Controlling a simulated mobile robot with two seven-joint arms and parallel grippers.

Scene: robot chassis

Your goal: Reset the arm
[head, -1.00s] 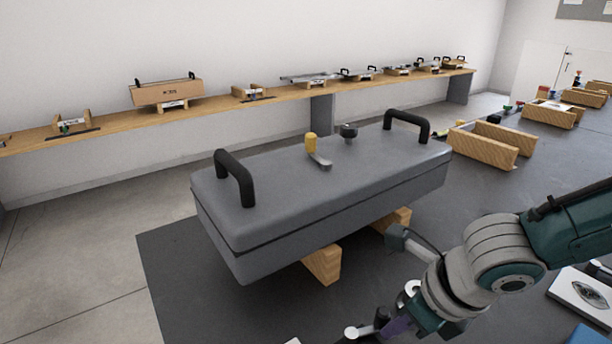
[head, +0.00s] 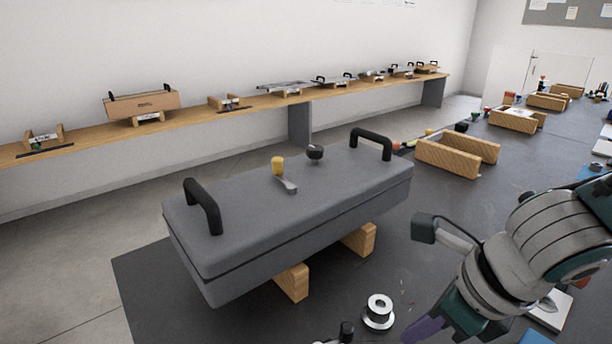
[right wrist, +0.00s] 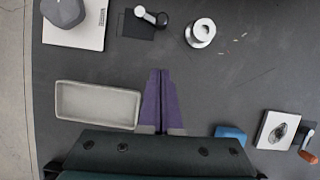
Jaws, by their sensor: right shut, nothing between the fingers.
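My right arm comes in from the right in the head view, with its gripper (head: 425,328) low at the bottom edge, partly cut off. In the right wrist view its two purple fingers (right wrist: 160,100) lie together with nothing between them, above the dark table surface. The grey chassis (head: 290,215) with two black handles, a yellow-topped lever and a black knob rests on wooden blocks, left of and beyond the right gripper. My left gripper does not show in either view.
A metal spool (head: 378,311) stands near the gripper, also in the right wrist view (right wrist: 200,33). A grey tray (right wrist: 98,104) lies left of the fingers. A long wooden bench (head: 200,126) runs along the wall.

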